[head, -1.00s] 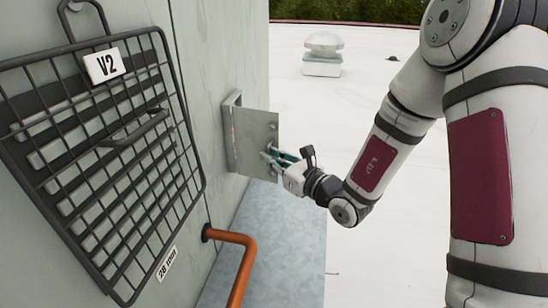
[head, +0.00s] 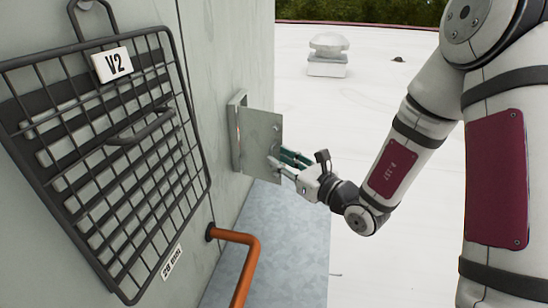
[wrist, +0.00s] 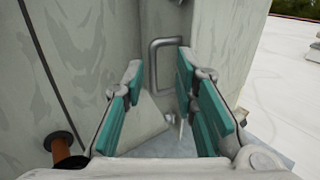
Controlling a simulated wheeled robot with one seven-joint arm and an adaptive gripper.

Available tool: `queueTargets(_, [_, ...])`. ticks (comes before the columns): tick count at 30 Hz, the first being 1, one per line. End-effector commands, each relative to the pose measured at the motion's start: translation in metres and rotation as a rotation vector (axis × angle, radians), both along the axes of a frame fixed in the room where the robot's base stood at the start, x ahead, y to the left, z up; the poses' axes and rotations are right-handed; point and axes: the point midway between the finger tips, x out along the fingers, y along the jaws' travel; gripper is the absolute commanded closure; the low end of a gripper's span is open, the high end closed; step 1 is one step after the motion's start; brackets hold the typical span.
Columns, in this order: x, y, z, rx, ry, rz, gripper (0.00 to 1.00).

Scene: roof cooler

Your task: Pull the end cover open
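The end cover (head: 262,135) is a flat grey panel standing out from the side of the grey cooler housing in the head view. A gap and a frame show behind its left edge. In the wrist view a grey bar handle (wrist: 153,66) stands upright on a pale grey face. My gripper (head: 276,160) is at the lower right part of the cover. In the wrist view my gripper (wrist: 159,70) has its two teal-padded fingers apart, with the handle showing between and beyond the tips. I cannot tell whether a fingertip touches the handle.
A wire-guarded grille (head: 105,150) with a V2 tag hangs on the near housing wall at left. An orange pipe (head: 247,262) leaves the wall below. A roof vent (head: 328,55) stands far off. The white roof at right is mostly clear.

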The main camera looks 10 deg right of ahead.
Motion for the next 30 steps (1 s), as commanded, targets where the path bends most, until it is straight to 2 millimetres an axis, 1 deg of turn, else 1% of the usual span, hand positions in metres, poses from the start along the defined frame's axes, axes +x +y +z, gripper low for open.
queueTargets(1, [-0.008,-0.005,-0.001,-0.001,0.003,-0.001,0.73])
queueTargets(3, [-0.017,-0.011,-0.001,-0.001,0.004,0.000,0.73])
queueTargets(9, [-0.034,-0.022,-0.002,-0.002,0.005,0.005,0.73])
queueTargets(21, [-0.038,-0.022,-0.001,-0.005,0.003,0.014,0.73])
queueTargets(23, [-0.041,-0.016,0.003,-0.017,-0.008,0.041,0.73])
queueTargets(26, [-0.053,0.005,0.020,-0.068,-0.054,0.144,0.73])
queueTargets(29, [-0.081,0.036,0.042,-0.170,-0.127,0.318,0.73])
queueTargets(30, [-0.096,0.049,0.049,-0.224,-0.159,0.400,0.73])
